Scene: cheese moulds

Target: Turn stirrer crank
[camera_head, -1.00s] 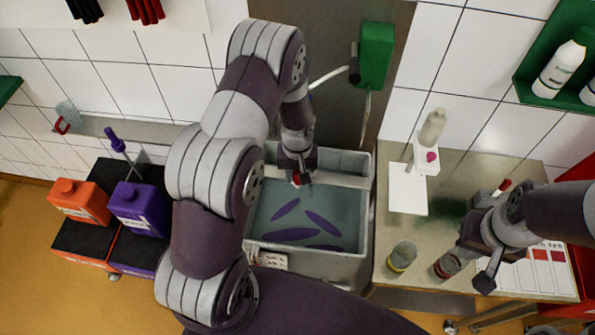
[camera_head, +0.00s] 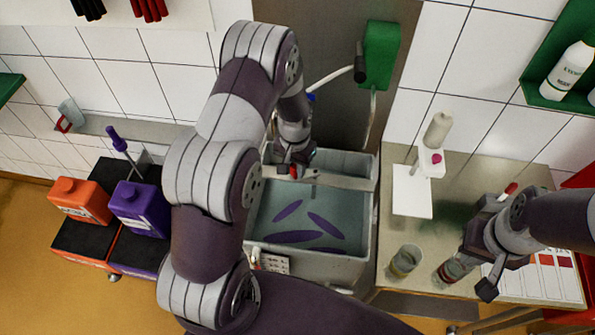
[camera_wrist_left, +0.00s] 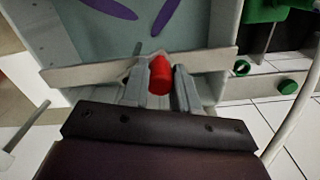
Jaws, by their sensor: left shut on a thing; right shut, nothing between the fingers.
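A grey vat (camera_head: 368,205) stands in the middle, holding grey-green liquid with several purple oval shapes (camera_head: 290,211). A pale bar (camera_head: 345,181) crosses its top. The red crank knob (camera_head: 293,171) is above the bar. My left gripper (camera_head: 296,165) reaches down over the vat and is shut on the knob. In the left wrist view the red knob (camera_wrist_left: 160,75) sits between the two fingers, with the bar (camera_wrist_left: 90,72) behind; the rest of the crank is hidden. My right gripper (camera_head: 486,288) is shut and empty over the right table, near a jar.
The table (camera_head: 385,245) at right carries two jars, one a clear jar (camera_head: 404,261), and a white stand (camera_head: 412,190). Orange (camera_head: 78,202) and purple (camera_head: 140,207) canisters stand left of my left arm. A green box (camera_head: 380,55) with a hose hangs behind the vat.

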